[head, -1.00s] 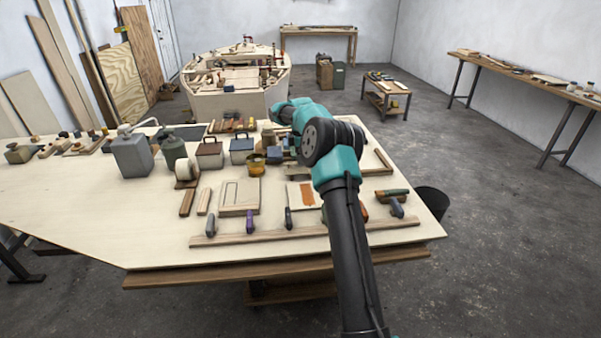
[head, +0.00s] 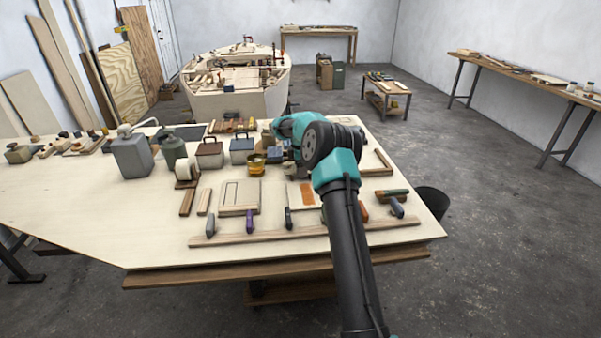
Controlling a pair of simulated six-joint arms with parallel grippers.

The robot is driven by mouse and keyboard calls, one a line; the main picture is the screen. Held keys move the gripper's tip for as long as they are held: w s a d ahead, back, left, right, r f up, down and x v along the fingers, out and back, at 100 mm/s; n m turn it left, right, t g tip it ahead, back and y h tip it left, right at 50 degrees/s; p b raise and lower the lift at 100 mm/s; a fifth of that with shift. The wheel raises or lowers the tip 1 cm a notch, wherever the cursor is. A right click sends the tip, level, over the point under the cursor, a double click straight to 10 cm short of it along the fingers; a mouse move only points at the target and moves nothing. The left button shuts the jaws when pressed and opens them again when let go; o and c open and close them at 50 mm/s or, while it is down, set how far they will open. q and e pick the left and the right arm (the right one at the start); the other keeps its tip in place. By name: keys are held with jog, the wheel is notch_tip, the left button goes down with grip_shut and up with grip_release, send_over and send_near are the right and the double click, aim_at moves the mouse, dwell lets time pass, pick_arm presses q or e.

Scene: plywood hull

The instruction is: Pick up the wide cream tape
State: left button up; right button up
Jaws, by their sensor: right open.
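The wide cream tape (head: 187,172) is a pale roll on the workbench (head: 90,215), left of the bench's middle, beside the grey-green canister. My right arm reaches in from the bottom right, and its teal and black links cover part of the bench. My right gripper (head: 284,157) is small and partly hidden by its own wrist, over the cluttered middle of the bench. It is open, apart from the tape and well to the right of it. My left gripper is not in view.
A grey can (head: 132,157), a grey-green canister (head: 173,148), a brown-sided box (head: 209,153), a blue-grey box (head: 242,150) and an amber jar (head: 256,165) crowd around the tape. Several hand tools lie near the front wooden strip (head: 300,232). The bench's left front is clear.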

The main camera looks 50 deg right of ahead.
jog(key=c, duration=1)
jog(key=shift+r, duration=0.1)
jog(key=shift+r, duration=1.5)
jog(key=shift+s+a+r, duration=0.1)
jog(key=shift+r, duration=0.15)
jog(key=s+a, duration=0.3)
jog(key=a, duration=0.1)
jog(key=s+a+r, duration=0.1)
jog(key=s+a, duration=0.2)
jog(key=s, duration=0.1)
jog(key=s+a, duration=0.3)
jog(key=a, duration=0.1)
jog(key=shift+s+a+r, duration=0.2)
jog(key=shift+s+a, duration=0.1)
jog(key=shift+a, duration=0.05)
